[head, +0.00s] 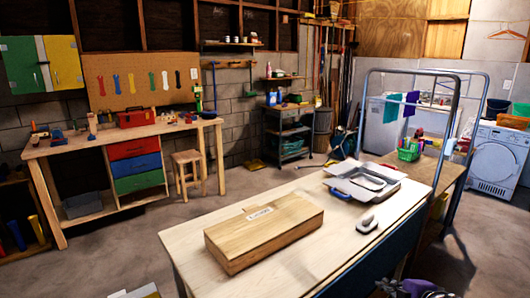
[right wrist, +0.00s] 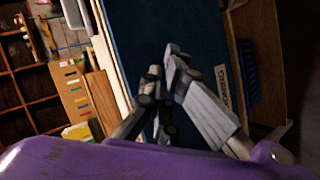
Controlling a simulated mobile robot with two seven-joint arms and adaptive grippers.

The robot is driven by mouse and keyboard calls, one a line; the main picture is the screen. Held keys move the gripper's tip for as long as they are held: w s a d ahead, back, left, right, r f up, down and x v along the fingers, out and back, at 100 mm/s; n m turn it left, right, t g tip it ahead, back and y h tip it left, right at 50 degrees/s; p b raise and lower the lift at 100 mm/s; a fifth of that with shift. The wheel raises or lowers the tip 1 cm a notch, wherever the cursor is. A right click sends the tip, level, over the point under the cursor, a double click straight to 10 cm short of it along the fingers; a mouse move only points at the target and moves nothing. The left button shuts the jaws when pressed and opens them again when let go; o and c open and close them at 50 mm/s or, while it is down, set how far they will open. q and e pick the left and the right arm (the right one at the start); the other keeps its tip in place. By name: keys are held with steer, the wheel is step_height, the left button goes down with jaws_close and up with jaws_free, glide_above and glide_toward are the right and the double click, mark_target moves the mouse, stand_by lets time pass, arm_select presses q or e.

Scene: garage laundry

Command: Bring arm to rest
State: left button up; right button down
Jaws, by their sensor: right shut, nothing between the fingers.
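My right gripper (head: 385,287) shows at the bottom edge of the head view, below the near right end of the workbench table. Only part of it and a purple part of my arm show there. In the right wrist view the two grey fingers of my right gripper (right wrist: 165,68) meet at their tips with nothing between them, in front of a dark blue panel (right wrist: 180,22).
The near table (head: 190,245) holds a wooden box (head: 262,230), a metal tray (head: 350,192) and a small grey-white object (head: 367,224). A metal frame (head: 455,120) rises at its far right. A stool (head: 188,172) stands by the back workbench (head: 75,143). Open floor lies between.

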steer(key=s+f+m+g+h, duration=0.15)
steer(key=s+f, duration=0.25)
steer(key=s, duration=0.5)
steer(key=s+d+f+m, duration=0.15)
steer(key=s+f, duration=0.25)
steer(key=s, duration=0.5)
steer(key=s+f+m, duration=0.2)
steer(key=s+f, duration=0.2)
steer(key=s, duration=0.5)
steer(key=s+d+r+m+g+h, duration=0.1)
steer(key=s+r+m+g+h, duration=0.2)
steer(key=s, duration=2)
steer(key=w+a+f+m+y, duration=0.1)
steer(key=a+m, duration=0.3)
steer(key=a, duration=0.7)
steer(key=w+a+f+m+t+y, duration=0.1)
steer(key=a+m, duration=0.4)
steer(key=a, duration=0.7)
steer(key=shift+a+f+p, duration=0.25)
steer(key=shift+f+p, duration=0.1)
steer(key=shift+f, duration=0.05)
steer(key=shift+w+t, duration=0.1)
steer(key=shift+t, duration=0.15)
